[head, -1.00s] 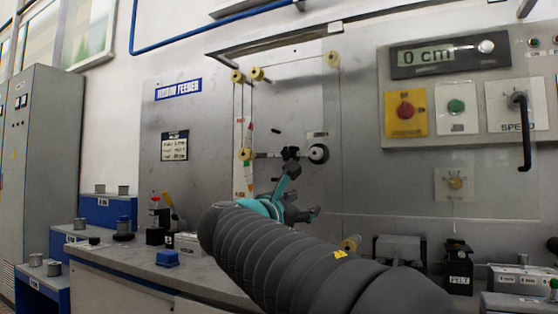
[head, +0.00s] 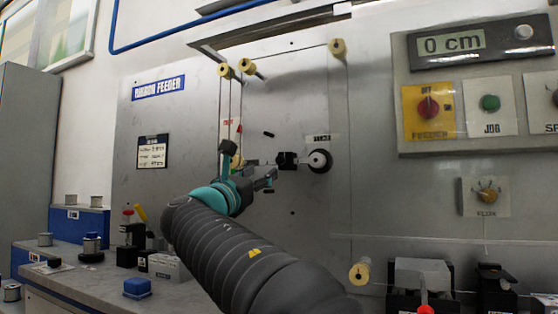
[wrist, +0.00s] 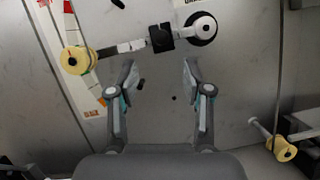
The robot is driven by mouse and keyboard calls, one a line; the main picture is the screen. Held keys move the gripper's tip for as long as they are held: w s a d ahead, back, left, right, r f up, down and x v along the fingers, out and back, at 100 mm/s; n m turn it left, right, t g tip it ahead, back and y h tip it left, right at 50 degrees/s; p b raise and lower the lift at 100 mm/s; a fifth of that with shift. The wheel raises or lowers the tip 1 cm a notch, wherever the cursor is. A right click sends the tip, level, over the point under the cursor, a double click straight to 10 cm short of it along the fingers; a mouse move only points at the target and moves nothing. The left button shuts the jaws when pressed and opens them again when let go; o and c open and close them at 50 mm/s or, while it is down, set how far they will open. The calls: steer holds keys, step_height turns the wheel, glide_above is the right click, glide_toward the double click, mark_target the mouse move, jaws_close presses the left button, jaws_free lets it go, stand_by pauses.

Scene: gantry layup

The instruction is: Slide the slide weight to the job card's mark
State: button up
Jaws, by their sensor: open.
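The slide weight (head: 287,160), a small black block, sits on a thin horizontal bar close to the round black-and-white pivot (head: 320,161). In the wrist view the slide weight (wrist: 161,38) is ahead of and between my fingertips, apart from them. The bar (wrist: 122,48) has pale bands and runs left to a yellow roller (wrist: 77,60). My gripper (head: 248,167) is open and empty, and in the wrist view its fingers (wrist: 159,72) are spread below the bar. A small black-and-white card (head: 152,151) hangs on the panel at left; its writing is unreadable.
Yellow rollers (head: 338,48) stick out of the panel. A bench (head: 85,280) with spools and a blue block (head: 137,287) stands at lower left.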

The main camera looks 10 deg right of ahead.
mark_target(279, 162)
steer(key=p+x, duration=0.2)
steer(key=x, duration=0.8)
steer(key=shift+w+d+r, duration=0.1)
steer(key=shift+w+d, duration=0.1)
steer(key=shift+d, duration=0.2)
